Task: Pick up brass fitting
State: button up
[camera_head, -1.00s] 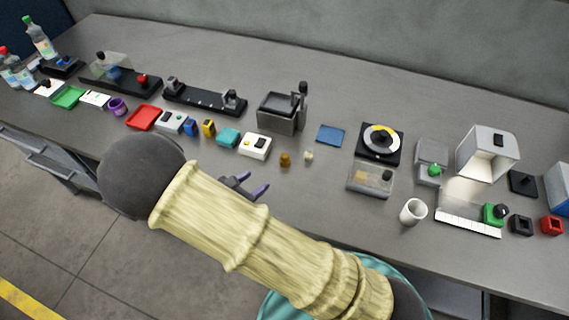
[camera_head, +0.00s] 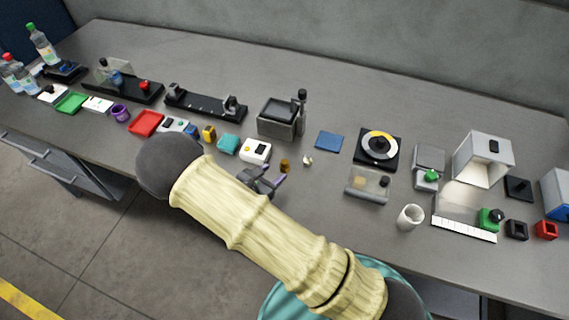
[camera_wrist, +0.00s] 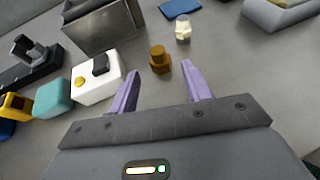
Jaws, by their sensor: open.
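The brass fitting (camera_head: 285,166) is a small brown-gold piece on the grey table, right of the white box with a black button. In the wrist view the brass fitting (camera_wrist: 160,59) stands upright just beyond my fingertips, roughly centred between them. My gripper (camera_head: 272,178) is open and empty, with its two purple fingers pointing toward the fitting. The gripper also shows in the wrist view (camera_wrist: 160,68), its fingers apart on either side and not touching the fitting.
A small cream fitting (camera_wrist: 183,29) stands just right of the brass one. The white box (camera_wrist: 97,84) is close by my left finger. A grey metal bin (camera_head: 279,117) stands behind, with a blue pad (camera_head: 329,141) to its right. Table between the pad and fittings is clear.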

aim_at(282, 165)
jog(key=shift+x, duration=1.3)
jog(key=shift+w+d+p, duration=0.3)
jog(key=shift+w+p, duration=0.15)
jog(key=shift+p, duration=0.15)
jog(key=p+x, duration=0.1)
jog(key=x, duration=0.3)
jog(key=shift+w, duration=0.15)
grip_shut()
